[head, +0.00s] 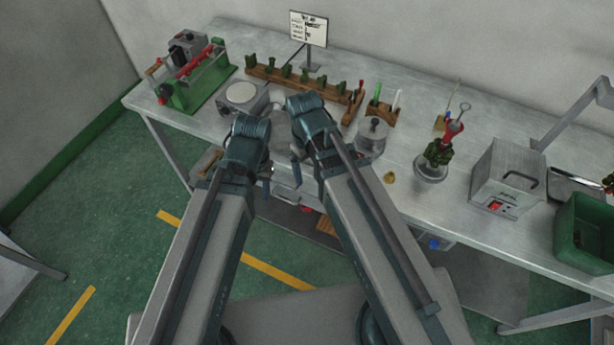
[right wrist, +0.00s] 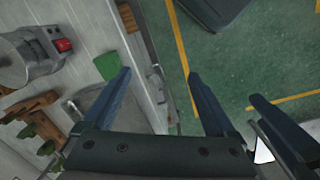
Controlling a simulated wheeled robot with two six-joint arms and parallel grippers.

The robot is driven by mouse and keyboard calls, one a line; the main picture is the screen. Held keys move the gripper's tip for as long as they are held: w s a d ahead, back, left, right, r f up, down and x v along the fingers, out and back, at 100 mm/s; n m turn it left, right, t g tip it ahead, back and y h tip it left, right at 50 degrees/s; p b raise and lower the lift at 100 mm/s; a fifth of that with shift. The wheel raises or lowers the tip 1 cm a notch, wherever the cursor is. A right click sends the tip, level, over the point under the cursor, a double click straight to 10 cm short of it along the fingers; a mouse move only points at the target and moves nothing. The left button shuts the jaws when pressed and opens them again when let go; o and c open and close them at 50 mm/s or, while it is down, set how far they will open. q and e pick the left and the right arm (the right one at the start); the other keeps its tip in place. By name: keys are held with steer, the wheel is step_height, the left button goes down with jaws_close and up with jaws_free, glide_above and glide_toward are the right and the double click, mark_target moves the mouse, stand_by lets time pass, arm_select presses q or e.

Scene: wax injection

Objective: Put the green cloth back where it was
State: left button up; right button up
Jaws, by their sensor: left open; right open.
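A small flat green piece (right wrist: 107,65) lies on the bench near its front edge in the right wrist view. It may be the green cloth, but its material is too blurred to tell. In the head view my forearms and grippers cover that part of the bench. My right gripper (head: 309,164) is open, and nothing shows between its fingers in the right wrist view (right wrist: 157,75). The green piece is just beyond its left fingertip, apparently apart from it. My left gripper (head: 236,172) is open over the bench's front edge, close beside the right one. Whether it touches anything is hidden.
A wooden rack (head: 295,77) with several green pieces stands at the back. A metal pot (head: 373,134), a flask-like stand with a dark green cluster (head: 438,154), a grey box (head: 508,180) and a green bin (head: 585,230) stand to the right. A green-based machine (head: 195,78) stands left.

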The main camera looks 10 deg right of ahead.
steer(key=s+a+m, duration=0.1)
steer(key=s+a, duration=0.1)
steer(key=s, duration=0.1)
steer(key=s+m, duration=0.1)
steer(key=s, duration=0.1)
steer(key=shift+a+m, duration=0.3)
steer(key=shift+a, duration=0.1)
steer(key=shift+f, duration=0.25)
stand_by(0.6)
